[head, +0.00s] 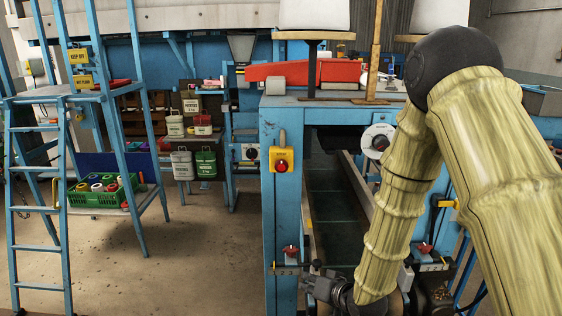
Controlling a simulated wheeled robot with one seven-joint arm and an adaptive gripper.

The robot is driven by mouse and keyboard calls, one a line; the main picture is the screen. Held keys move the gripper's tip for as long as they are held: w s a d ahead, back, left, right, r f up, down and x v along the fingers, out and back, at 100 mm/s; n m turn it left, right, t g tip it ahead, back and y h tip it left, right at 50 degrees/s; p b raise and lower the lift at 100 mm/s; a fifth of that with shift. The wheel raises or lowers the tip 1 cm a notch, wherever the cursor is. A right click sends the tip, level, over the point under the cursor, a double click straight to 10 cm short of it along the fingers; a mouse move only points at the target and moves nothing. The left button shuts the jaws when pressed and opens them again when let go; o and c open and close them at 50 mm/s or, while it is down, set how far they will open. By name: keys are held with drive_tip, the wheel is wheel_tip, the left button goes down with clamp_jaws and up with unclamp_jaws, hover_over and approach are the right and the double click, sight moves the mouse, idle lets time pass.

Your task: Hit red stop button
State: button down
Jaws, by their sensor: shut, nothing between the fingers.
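The red stop button (282,166) sits on a yellow box (281,155) fixed to the front of a blue machine post. My gripper (309,285) is at the bottom of the head view, below the button and a little to its right, in front of the machine. It is dark grey and its fingers point left. It looks shut and empty, and is apart from the button. The button is in plain view.
A blue machine frame (270,215) holds a dark conveyor belt (333,208). Red knobs (290,250) stick out low on its front. A blue ladder (38,205) and a green crate (97,199) stand at the left. The floor left of the post is clear.

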sight(281, 166)
drive_tip(key=w+a+r+n+y+p, duration=0.1)
drive_tip(key=w+a+r+y+p, duration=0.1)
drive_tip(key=r, duration=1)
drive_tip(key=w+a+r+n+t+y+p, duration=0.1)
drive_tip(key=w+a+r, duration=0.3)
drive_tip(key=r, duration=0.9)
drive_tip(key=shift+a+r+t+y+p, duration=0.15)
drive_tip(key=shift+a+t+y+p, duration=0.15)
drive_tip(key=shift+a+y+p, duration=0.45)
drive_tip(key=shift+w+d, duration=0.15)
drive_tip(key=w, duration=0.8)
drive_tip(key=shift+w, duration=0.3)
drive_tip(key=shift+w, duration=0.4)
drive_tip(key=shift+w+p, duration=0.35)
drive_tip(key=shift+w, duration=0.2)
drive_tip(key=shift+s, duration=0.95)
